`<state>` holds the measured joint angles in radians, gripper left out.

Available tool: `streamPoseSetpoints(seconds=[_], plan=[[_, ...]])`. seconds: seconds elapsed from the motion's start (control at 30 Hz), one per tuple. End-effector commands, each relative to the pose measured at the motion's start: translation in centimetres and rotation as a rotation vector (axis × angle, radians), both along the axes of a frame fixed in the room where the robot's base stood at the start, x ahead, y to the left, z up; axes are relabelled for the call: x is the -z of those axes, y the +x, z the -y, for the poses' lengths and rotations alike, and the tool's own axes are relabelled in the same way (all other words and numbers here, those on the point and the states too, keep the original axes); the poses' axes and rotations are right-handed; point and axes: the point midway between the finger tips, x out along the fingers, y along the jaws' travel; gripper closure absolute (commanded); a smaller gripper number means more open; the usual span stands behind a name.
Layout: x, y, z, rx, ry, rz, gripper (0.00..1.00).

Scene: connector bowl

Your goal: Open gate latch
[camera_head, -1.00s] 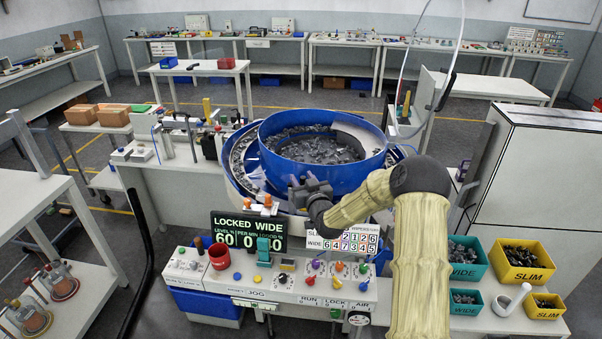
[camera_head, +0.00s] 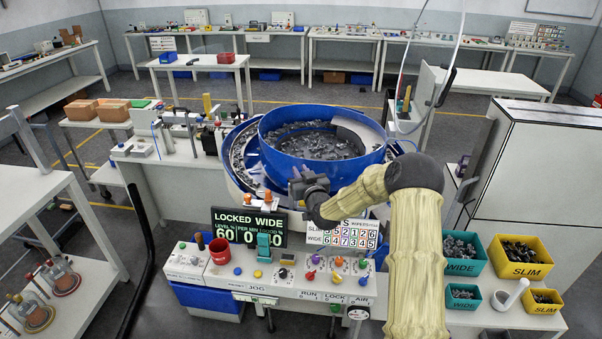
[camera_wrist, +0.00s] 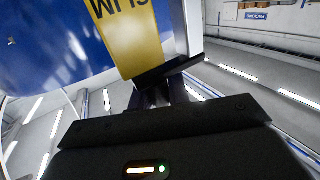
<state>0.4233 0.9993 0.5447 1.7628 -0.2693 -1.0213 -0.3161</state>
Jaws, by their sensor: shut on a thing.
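A blue round bowl feeder (camera_head: 322,160) full of dark connectors stands in the middle of the bench. My gripper (camera_head: 297,178) is at the front of the bowl. In the wrist view a yellow plate with SLIM on it (camera_wrist: 130,45) stands against the blue bowl wall (camera_wrist: 50,50), just beyond the fingers. My gripper (camera_wrist: 157,92) is shut on a small part by this plate, which I take to be the gate latch. The fingers hide most of it, so its position cannot be read. The display (camera_head: 249,226) reads LOCKED WIDE.
The control panel (camera_head: 230,273) with coloured knobs and a red cup (camera_head: 220,250) is in front of the bowl. Teal bins (camera_head: 462,268) and yellow bins (camera_head: 524,270) of connectors stand at right. A grey cabinet (camera_head: 545,190) is behind them.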

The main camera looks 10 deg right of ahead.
Motion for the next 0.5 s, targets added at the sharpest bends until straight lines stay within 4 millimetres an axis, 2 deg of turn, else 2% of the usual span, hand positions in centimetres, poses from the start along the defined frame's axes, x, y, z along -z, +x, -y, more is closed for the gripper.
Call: streamPoseSetpoints(seconds=[0.27,0.5], plan=[[0.19,-0.26,-0.17,0.061,0.001,0.001,1.0],[0.32,-0.67,-0.23,0.181,0.0,0.002,1.0]])
